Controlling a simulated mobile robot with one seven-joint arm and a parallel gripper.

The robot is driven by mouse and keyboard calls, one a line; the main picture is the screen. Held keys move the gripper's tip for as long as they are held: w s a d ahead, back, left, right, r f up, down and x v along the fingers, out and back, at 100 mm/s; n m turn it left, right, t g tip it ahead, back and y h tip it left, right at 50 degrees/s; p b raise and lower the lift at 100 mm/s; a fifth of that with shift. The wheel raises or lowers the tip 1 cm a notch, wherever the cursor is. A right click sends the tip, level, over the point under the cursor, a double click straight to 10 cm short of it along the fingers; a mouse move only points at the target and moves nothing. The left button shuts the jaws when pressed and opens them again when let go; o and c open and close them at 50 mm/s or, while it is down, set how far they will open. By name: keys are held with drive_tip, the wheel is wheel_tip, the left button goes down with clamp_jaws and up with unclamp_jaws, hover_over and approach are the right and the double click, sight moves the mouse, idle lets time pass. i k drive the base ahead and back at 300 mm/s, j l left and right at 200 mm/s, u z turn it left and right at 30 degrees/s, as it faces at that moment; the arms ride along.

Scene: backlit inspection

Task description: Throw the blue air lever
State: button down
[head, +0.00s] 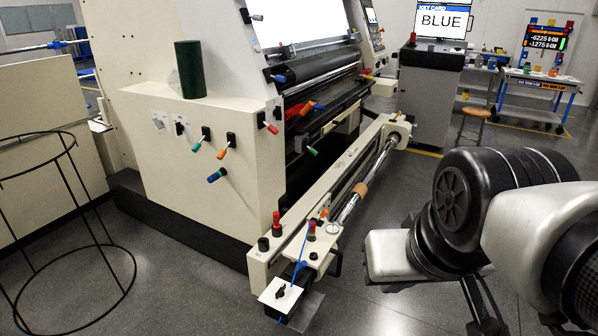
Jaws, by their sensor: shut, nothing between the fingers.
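Another blue grip (278,78) shows higher on the machine's side frame. No label tells me which blue one is the air lever. My gripper (487,324) is at the lower right, partly cut off by the frame edge and far from these levers. It is shut and empty.
A screen (441,20) at the back reads BLUE. A black wire stand (70,220) is at the left. A long roller rail (330,185) juts out between the cabinet and my arm. A green cylinder (190,69) stands on the cabinet. Grey floor (190,290) is clear in front of the cabinet.

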sight(304, 264)
drive_tip(key=i+u, duration=0.2)
drive_tip(key=i, duration=0.75)
